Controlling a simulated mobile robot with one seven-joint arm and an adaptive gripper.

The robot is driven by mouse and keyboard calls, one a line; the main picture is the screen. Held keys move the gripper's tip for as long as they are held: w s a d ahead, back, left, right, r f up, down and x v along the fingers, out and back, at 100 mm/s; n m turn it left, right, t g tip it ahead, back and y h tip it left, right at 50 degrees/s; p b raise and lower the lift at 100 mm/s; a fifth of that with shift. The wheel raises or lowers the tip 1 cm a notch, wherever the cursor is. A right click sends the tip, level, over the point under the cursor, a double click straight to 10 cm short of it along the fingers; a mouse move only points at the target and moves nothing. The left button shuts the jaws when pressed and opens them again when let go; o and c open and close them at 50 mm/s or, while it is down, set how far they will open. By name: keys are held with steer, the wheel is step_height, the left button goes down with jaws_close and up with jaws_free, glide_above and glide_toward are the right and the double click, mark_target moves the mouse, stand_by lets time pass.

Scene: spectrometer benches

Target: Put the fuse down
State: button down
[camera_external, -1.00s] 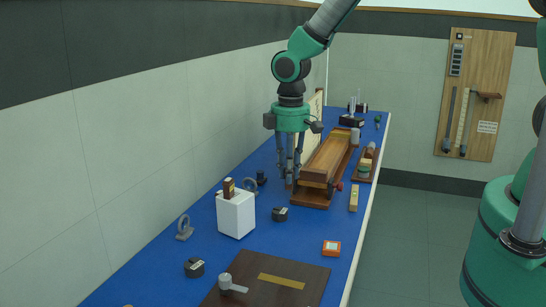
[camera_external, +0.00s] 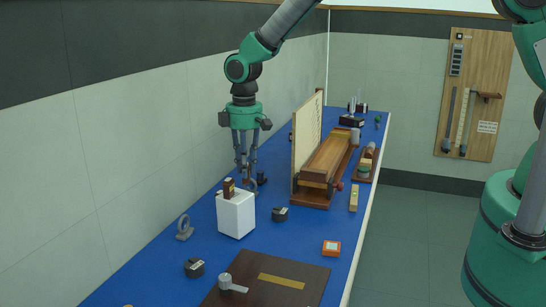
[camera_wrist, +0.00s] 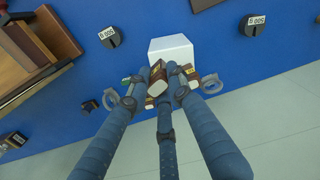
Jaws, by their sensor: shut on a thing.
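My gripper (camera_external: 243,178) points straight down above the blue bench, just behind and beside the white block. Its three fingers are drawn together. In the wrist view the fingertips (camera_wrist: 163,76) close around a brown piece with a pale end, which looks like the fuse (camera_wrist: 154,84). The fingers partly cover it, and it is too small to make out in the external view.
A long wooden apparatus (camera_external: 322,169) with an upright board (camera_external: 307,132) stands to the right. Clear blue bench (camera_external: 278,240) lies between.

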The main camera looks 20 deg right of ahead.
steer(key=shift+w+a+f, duration=0.1)
steer(key=shift+w+a, duration=0.55)
steer(key=shift+w, duration=0.15)
steer(key=shift+f, duration=0.1)
steer(key=shift+f+p, duration=0.4)
steer(key=shift+f, duration=1.25)
steer(key=shift+f, duration=0.1)
steer(key=c, duration=1.6)
jaws_free()
steer(key=shift+o, duration=0.2)
step_height(320, 180, up, 12)
steer(key=b, duration=0.1)
